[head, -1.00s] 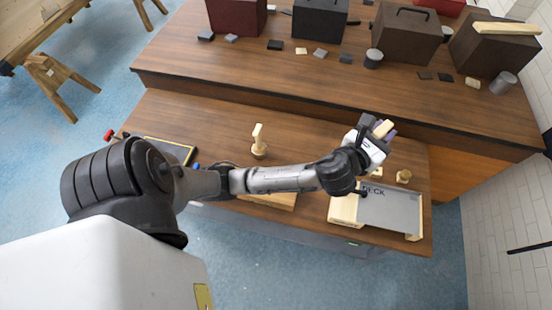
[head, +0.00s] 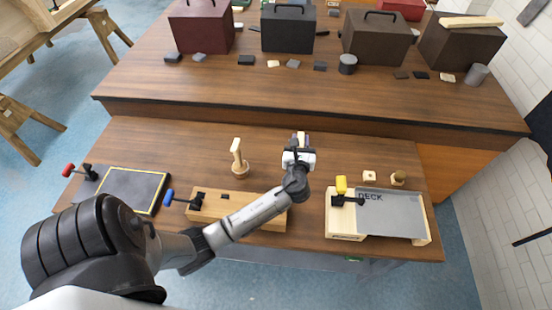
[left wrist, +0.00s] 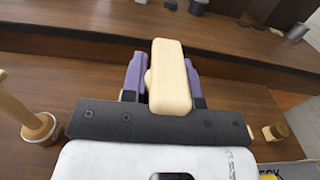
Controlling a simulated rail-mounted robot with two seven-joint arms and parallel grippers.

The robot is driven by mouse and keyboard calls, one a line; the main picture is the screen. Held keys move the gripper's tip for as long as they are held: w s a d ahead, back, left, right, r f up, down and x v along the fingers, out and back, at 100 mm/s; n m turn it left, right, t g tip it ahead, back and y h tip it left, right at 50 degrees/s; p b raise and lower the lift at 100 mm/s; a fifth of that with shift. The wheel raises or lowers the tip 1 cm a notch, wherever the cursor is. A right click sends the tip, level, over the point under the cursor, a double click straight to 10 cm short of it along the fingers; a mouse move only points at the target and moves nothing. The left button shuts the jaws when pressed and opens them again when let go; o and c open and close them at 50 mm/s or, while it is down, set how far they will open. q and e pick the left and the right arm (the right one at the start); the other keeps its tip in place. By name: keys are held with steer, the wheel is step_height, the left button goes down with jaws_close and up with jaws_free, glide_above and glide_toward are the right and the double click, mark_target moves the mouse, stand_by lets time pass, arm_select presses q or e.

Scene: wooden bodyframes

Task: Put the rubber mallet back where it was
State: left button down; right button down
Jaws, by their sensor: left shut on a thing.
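My left gripper (head: 301,140) is over the back middle of the lower table, between the upright wooden piece and the tray marked DECK. Its purple fingers (left wrist: 162,78) are shut on a pale cream bar (left wrist: 171,75), which I take to be the handle of the rubber mallet. The bar points up between the fingers. The rest of the mallet is hidden below the gripper, so I cannot tell whether it touches the table. My right gripper is not in view.
An upright wooden piece with a round base (head: 240,168) stands left of the gripper. A wooden block with a blue-handled clamp (head: 235,206) lies in front. The DECK tray (head: 393,213) and a wooden knob (head: 398,178) are right. Boxes stand on the raised back bench (head: 300,95).

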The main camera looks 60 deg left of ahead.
arm_select(q)
steer(key=s+a+f+b, duration=0.2)
steer(key=s+a+f, duration=0.2)
steer(key=a+f, duration=0.4)
steer(key=shift+f, duration=0.75)
steer(key=c, duration=0.9)
jaws_free()
